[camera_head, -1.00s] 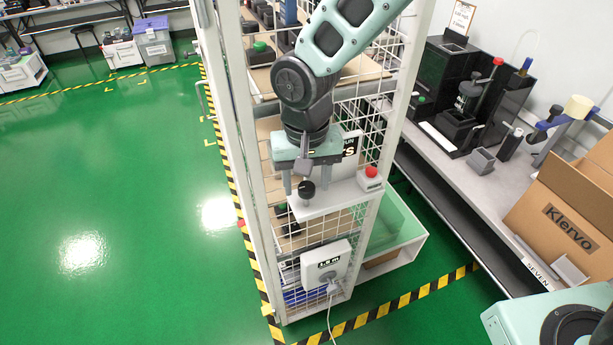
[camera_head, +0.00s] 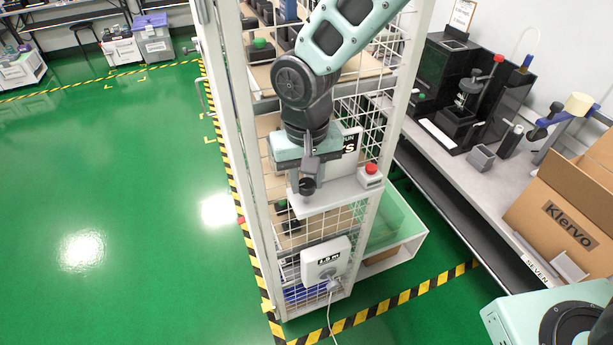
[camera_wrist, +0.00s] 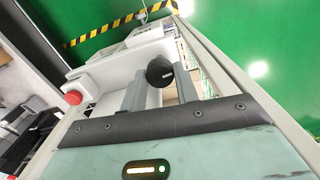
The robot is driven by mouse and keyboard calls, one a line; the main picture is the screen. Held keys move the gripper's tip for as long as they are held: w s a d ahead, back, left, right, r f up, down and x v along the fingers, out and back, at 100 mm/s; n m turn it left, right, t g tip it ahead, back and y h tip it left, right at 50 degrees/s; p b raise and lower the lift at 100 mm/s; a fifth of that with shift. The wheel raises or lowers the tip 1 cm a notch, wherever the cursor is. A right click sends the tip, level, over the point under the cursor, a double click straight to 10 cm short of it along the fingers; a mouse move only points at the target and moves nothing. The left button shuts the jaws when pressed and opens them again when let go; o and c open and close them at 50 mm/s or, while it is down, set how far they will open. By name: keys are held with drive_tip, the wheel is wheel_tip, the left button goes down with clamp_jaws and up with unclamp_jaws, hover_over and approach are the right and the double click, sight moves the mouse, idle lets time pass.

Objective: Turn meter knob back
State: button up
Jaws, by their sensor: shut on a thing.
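A round black knob (camera_head: 307,187) stands on a white panel (camera_head: 335,197) fixed to the front of the wire-mesh rack. In the wrist view the knob (camera_wrist: 160,72) shows a pale mark on its face and sits between my two grey fingers. My gripper (camera_head: 307,181) reaches down from above and is shut on the knob; the wrist view shows its fingers (camera_wrist: 159,80) on either side of it. The knob's base and the exact contact are partly hidden.
A red button (camera_head: 371,169) sits at the panel's right end, close to my gripper. A white labelled box (camera_head: 325,260) with a cable hangs below on the mesh. A rack post (camera_head: 400,100) rises to the right. The green floor at left is clear.

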drive_tip(key=n, duration=0.5)
drive_tip(key=shift+r, duration=0.1)
drive_tip(key=shift+w+n+p, duration=0.1)
drive_tip(key=shift+n+p, duration=0.3)
drive_tip(key=shift+n, duration=1.7)
drive_tip(key=shift+a, duration=0.1)
drive_tip(key=o, duration=1)
drive_tip(key=shift+c, duration=0.2)
